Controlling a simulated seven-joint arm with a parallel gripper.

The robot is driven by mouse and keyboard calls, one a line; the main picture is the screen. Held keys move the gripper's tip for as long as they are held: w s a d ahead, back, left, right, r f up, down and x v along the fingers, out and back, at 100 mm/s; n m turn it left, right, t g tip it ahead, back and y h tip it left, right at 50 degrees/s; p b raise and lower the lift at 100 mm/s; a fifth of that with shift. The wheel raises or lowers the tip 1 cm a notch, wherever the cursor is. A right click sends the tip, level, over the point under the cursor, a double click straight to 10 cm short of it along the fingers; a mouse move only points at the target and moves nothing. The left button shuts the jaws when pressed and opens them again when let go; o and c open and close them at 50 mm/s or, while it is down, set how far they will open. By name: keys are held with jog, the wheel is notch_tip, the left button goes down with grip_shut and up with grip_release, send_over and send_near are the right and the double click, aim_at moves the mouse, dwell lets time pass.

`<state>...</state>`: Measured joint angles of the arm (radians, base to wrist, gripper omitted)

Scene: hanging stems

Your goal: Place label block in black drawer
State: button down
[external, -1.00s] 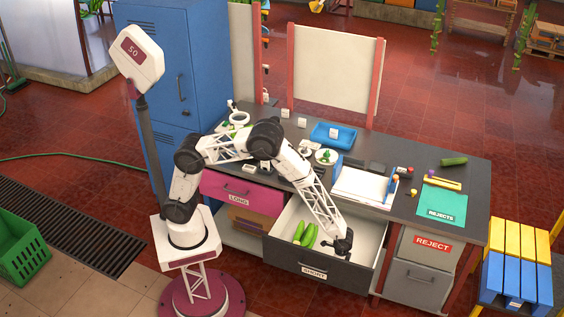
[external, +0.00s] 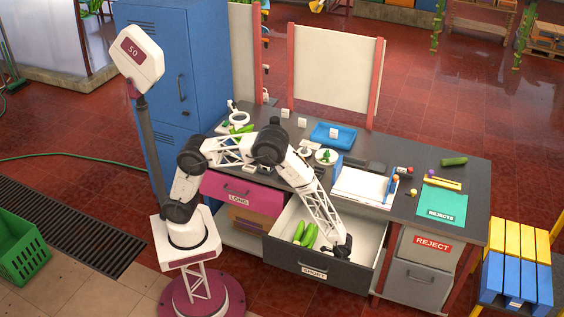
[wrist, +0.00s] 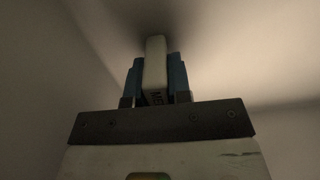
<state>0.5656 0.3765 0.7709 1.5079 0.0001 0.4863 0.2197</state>
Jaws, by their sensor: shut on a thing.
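My gripper (external: 343,248) is inside the open black-fronted drawer (external: 318,276) labelled SHORT, at its right end. The wrist view shows my gripper (wrist: 155,85) with its two blue fingers shut on a pale label block (wrist: 155,65) with dark marks on its near end. The block stands between the fingers, close to a pale drawer surface; I cannot tell whether it touches. In the external view the block is hidden by my gripper. Green cucumbers (external: 304,234) lie in the drawer, left of my gripper.
The pink LONG drawer (external: 240,194) is at the left and the grey REJECT drawer (external: 426,260) at the right. The desk top holds a blue tray (external: 333,136), a white paper stack (external: 362,187), a teal REJECTS mat (external: 442,203) and several small white blocks. The drawer's middle floor is partly free.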

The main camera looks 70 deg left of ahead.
jog(key=shift+f, duration=0.1)
jog(key=c, duration=1.1)
grip_release()
jog(key=shift+o, duration=0.2)
notch_tip(320, 180, up, 11)
jog(key=shift+r, duration=0.65)
